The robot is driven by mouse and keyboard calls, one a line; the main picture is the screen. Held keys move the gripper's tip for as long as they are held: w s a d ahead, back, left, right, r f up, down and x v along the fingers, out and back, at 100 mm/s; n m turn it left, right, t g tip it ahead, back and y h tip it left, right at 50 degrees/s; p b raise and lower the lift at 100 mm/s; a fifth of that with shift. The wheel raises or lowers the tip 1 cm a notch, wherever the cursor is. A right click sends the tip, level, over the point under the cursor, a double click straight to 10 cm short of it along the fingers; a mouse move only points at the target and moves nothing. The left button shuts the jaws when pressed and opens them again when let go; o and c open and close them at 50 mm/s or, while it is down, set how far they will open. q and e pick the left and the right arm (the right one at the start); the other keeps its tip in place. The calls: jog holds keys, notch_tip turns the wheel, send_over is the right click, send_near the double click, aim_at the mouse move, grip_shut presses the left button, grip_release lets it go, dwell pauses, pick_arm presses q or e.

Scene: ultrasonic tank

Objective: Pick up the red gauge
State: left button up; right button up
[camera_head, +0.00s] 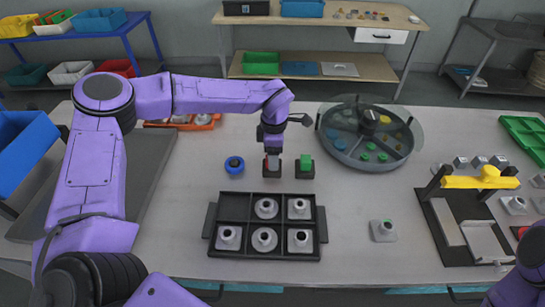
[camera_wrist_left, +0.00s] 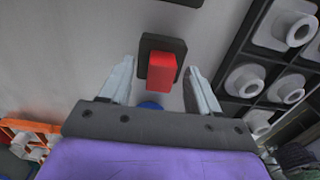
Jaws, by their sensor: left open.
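The red gauge is a red block on a dark square base. It stands on the table in the head view (camera_head: 273,170), below my left gripper (camera_head: 272,153), which partly hides its red top. In the left wrist view the red gauge (camera_wrist_left: 161,72) lies between the two open fingers of my left gripper (camera_wrist_left: 158,78), with a gap on each side. The left gripper is open and empty, pointing down. My right gripper does not show; only part of my right arm is at the lower right of the head view.
A green block (camera_head: 305,167) on a dark base stands close right of the gauge, and a blue round part (camera_head: 234,165) to its left. A black tray (camera_head: 212,240) with grey fittings lies in front. A round divided tank (camera_head: 343,157) stands behind right.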

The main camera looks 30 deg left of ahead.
pick_arm(q)
jog(key=shift+s+f, duration=0.15)
jog(key=shift+f, duration=0.7)
jog(key=c, duration=1.1)
jog(key=shift+o, duration=0.2)
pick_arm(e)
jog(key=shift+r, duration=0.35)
pick_arm(q)
jog(key=shift+r, duration=0.2)
notch_tip(320, 180, up, 2)
jog(key=shift+r+b, duration=0.25)
jog(key=shift+b, duration=1)
jog(key=s+a+r+b, duration=0.1)
jog(key=s+r+b, duration=0.2)
jog(key=s+r, duration=0.7)
jog(key=s, duration=0.4)
jog(key=shift+a+b, duration=0.15)
jog(key=shift+b, duration=0.15)
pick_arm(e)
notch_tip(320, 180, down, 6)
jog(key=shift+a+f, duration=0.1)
